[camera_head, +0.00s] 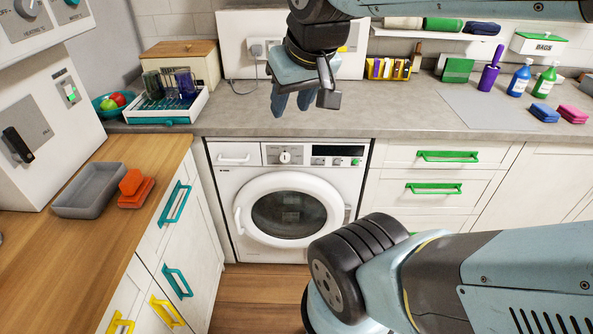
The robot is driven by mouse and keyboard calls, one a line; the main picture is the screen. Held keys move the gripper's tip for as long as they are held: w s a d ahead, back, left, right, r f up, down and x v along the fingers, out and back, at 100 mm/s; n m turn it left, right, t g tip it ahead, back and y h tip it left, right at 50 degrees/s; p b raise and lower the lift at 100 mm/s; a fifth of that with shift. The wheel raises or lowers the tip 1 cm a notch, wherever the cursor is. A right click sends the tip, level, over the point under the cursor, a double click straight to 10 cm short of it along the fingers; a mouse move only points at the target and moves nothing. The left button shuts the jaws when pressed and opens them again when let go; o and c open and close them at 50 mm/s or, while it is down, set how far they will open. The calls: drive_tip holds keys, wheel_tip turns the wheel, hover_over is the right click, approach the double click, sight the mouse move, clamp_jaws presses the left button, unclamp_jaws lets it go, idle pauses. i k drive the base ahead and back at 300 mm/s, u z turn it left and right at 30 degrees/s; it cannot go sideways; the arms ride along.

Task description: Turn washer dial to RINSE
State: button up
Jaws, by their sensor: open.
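The white washer (230,190) stands under the grey counter in the middle of the head view, its round door closed. Its dial (284,157) is a round pale knob on the upper front panel, left of a dark display. The dial's markings are too small to read. My gripper (292,108) hangs above the counter, pointing down, above and behind the dial in the picture and apart from it. Its fingers are open and hold nothing that I can see.
The grey counter (400,118) edge juts over the washer's top. A white tray (168,105) with glasses stands left on it. Green-handled drawers (440,172) flank the washer on the right, teal-handled cupboards on the left. My own arm fills the lower right. Wooden floor shows before the washer.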

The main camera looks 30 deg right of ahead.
sight(284, 157)
drive_tip(key=z, duration=0.05)
drive_tip(key=k, duration=1.2)
drive_tip(key=z, duration=0.85)
drive_tip(key=i, duration=1.5)
drive_tip(key=u, duration=0.05)
